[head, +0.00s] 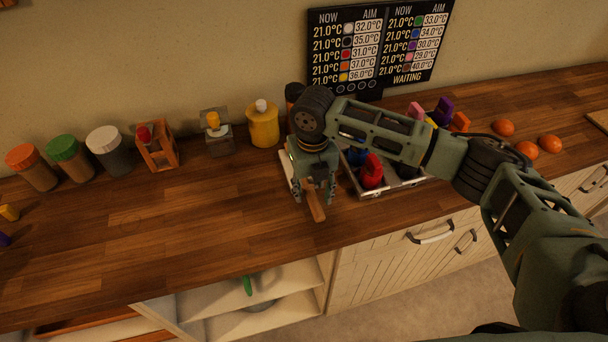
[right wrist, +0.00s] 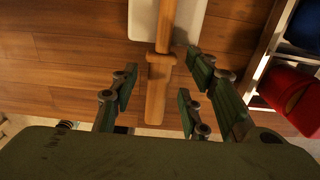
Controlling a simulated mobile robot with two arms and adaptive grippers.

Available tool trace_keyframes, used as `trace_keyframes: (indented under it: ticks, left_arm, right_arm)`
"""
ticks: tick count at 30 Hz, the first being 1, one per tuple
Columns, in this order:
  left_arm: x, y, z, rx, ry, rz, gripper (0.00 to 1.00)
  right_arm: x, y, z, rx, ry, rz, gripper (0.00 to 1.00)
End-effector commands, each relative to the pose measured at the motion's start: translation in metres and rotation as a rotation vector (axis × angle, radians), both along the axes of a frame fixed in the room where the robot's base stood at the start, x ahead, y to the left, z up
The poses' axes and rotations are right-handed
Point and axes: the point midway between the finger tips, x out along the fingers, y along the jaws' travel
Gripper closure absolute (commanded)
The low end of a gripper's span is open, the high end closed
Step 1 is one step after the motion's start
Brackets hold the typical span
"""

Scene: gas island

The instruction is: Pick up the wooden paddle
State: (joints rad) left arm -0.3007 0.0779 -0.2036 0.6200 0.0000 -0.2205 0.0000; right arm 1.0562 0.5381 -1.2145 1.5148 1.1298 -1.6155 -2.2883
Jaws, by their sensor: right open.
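The wooden paddle (right wrist: 157,85) shows in the right wrist view as a light wooden handle running from the top edge down between my fingers. In the head view its handle end (head: 316,208) sticks out below my right gripper (head: 313,193), toward the counter's front. My right gripper also shows in the right wrist view (right wrist: 160,90); its fingers are apart on either side of the handle, with gaps visible, so it is open. The paddle's other end is out of the wrist frame and hidden by the gripper in the head view. My left gripper is not in view.
A white board (right wrist: 191,22) lies under the paddle. A tray (head: 352,184) with coloured items, including a red one (head: 372,171), stands just right of the gripper. A yellow jar (head: 263,125) stands behind. The counter's left middle is clear.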

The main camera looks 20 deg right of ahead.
Motion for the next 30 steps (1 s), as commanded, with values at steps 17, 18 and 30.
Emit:
trace_keyframes:
  ticks: [17,18,30]
  left_arm:
    - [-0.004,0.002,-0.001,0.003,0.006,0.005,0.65]
    - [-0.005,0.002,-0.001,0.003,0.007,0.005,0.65]
    - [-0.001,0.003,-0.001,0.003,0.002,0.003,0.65]
  right_arm:
    - [0.0,0.001,0.0,0.001,-0.001,0.001,0.93]
    - [0.0,0.001,0.0,0.001,-0.001,0.001,0.96]
    - [0.001,0.001,0.001,0.001,-0.002,0.001,1.0]
